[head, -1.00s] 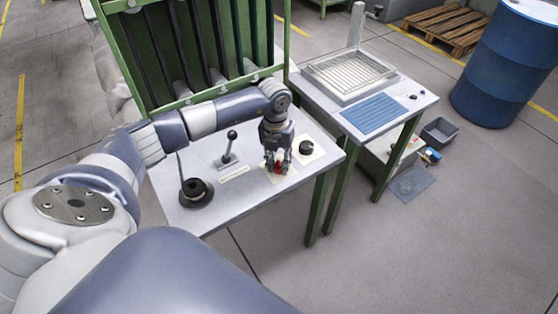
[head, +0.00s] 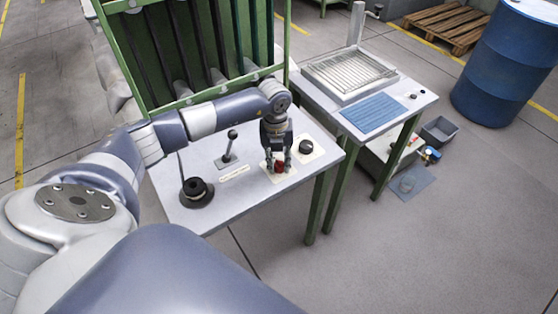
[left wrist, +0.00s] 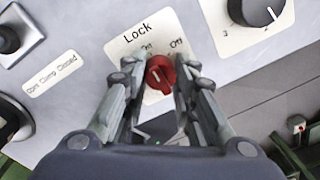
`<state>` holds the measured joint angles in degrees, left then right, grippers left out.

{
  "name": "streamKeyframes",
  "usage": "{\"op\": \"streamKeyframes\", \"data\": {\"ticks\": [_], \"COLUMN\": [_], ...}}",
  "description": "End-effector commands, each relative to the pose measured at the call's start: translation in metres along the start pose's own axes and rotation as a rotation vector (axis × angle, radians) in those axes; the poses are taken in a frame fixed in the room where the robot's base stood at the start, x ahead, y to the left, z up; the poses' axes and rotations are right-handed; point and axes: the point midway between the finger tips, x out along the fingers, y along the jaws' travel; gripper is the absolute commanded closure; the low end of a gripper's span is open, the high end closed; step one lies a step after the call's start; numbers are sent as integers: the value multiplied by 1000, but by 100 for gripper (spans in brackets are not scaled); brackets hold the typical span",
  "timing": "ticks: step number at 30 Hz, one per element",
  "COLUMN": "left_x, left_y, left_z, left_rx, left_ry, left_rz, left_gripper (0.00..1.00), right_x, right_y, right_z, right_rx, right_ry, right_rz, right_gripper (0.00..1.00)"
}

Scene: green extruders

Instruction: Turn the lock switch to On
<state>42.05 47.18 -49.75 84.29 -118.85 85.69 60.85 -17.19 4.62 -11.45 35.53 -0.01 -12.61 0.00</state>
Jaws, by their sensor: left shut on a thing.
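The lock switch is a red knob (left wrist: 160,75) on a pale plate (left wrist: 152,42) marked "Lock", with "On" at upper left and "Off" at upper right. In the head view the red knob (head: 280,167) is on the grey panel table. Its small white mark appears to lean slightly to the On side; its exact setting is hard to tell. My left gripper (head: 278,165) points down at it. In the left wrist view the left gripper's fingers (left wrist: 160,82) are on both sides of the knob, shut on it. My right gripper is not in view.
A black dial (left wrist: 258,8) on a numbered plate is right of the switch. A lever (head: 230,147) and a round black-based stick (head: 195,190) are to its left. A green frame (head: 190,100) rises behind. A second table (head: 410,95) stands at right.

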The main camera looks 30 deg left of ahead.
Motion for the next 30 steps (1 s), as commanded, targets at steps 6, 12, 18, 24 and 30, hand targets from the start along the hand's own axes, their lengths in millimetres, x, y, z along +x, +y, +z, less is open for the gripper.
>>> {"op": "streamKeyframes", "data": {"ticks": [6,12,18,24,30], "left_x": [-2,-1,-5,-37,-81], "left_y": [0,0,0,0,0], "left_z": [3,2,2,3,2], "left_rx": [-3,-1,0,-1,-1], "left_ry": [-7,-4,-4,-8,-7], "left_rz": [-4,-2,-3,-4,-4], "left_gripper": [53,53,53,53,53], "right_x": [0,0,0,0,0], "right_y": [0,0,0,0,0], "right_z": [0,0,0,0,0], "right_rx": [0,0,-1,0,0], "right_ry": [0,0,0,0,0], "right_rz": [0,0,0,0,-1], "right_gripper": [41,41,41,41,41]}}
